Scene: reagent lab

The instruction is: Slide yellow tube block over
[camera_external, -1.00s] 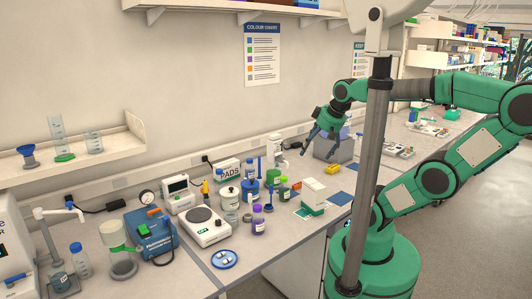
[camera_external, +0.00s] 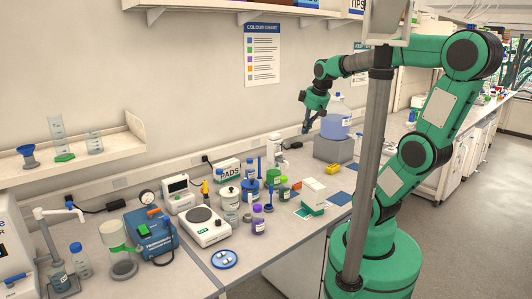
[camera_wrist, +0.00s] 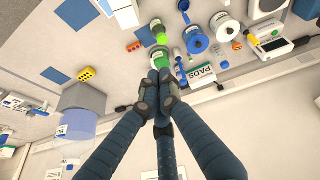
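The yellow tube block (camera_external: 333,169) lies on the bench in front of the grey box. In the wrist view the yellow tube block (camera_wrist: 86,73) shows small dark holes and sits left of my fingers, apart from them. My gripper (camera_external: 306,130) hangs fingers down above the back of the bench, up and to the left of the block. In the wrist view my gripper's dark fingers (camera_wrist: 159,78) come together at the tips, with nothing visible held between them. One blue square (camera_wrist: 55,75) lies close beside the block, and another blue square (camera_wrist: 77,13) lies farther off.
A grey box (camera_external: 333,149) with a large blue-liquid container (camera_external: 337,122) on it stands behind the block. A white-and-green box (camera_external: 313,195) stands in front. Green-capped bottles (camera_external: 284,188) crowd the left. Bench around the block is partly clear.

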